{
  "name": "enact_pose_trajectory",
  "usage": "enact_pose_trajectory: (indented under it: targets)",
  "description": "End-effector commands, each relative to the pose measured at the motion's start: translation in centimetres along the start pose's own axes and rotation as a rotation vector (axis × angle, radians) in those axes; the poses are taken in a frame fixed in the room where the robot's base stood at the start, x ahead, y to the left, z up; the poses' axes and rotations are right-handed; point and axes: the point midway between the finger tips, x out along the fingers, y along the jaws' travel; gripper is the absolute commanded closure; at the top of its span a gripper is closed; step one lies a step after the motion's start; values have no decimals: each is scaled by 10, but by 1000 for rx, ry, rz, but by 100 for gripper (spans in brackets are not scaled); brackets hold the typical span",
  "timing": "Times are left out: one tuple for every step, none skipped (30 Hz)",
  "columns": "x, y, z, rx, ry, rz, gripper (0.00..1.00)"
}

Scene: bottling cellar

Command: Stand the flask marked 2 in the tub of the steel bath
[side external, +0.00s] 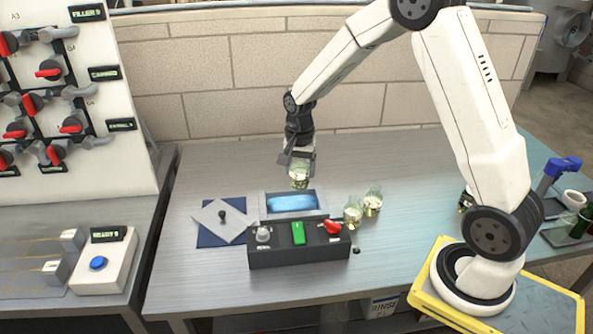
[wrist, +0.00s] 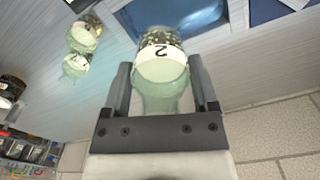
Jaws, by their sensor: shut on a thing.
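My gripper (side external: 299,160) is shut on a pale green glass flask (side external: 299,180), held upright above the bench just behind the steel bath (side external: 264,207). In the wrist view the flask (wrist: 160,72) bears a white label with a 2, between the two fingers of my gripper (wrist: 163,85). The tub of the bath is filled with blue water (side external: 291,203), also at the top of the wrist view (wrist: 185,14). No flask shows in the tub. The bath's dark front panel (side external: 285,258) carries a grey knob, a green switch and a red lever.
Two similar flasks (side external: 353,212) (side external: 373,201) stand right of the bath. A grey lid with a black knob (side external: 224,217) lies on a blue mat (side external: 207,240) to the left. A valve board (side external: 75,90) stands at far left. A brick wall (side external: 230,100) runs behind the bench.

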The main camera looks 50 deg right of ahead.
Motion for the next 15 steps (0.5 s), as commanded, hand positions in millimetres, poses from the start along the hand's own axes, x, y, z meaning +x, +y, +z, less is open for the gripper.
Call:
enact_pose_trajectory:
  targets:
    - [2,0,0,1,-1,1,94]
    - [4,0,0,1,-1,1,94]
    - [6,0,0,1,-1,1,94]
    - [8,0,0,1,-1,1,94]
    - [10,0,0,1,-1,1,94]
    - [13,0,0,1,-1,1,94]
    - [15,0,0,1,-1,1,94]
    - [17,1,0,1,-1,2,94]
    - [19,1,0,1,-1,2,94]
    - [21,1,0,1,-1,2,94]
    - [23,0,0,1,-1,2,94]
    - [26,0,0,1,-1,1,94]
    - [28,0,0,1,-1,1,94]
    - [29,0,0,1,-1,1,94]
    - [31,0,0,1,-1,1,94]
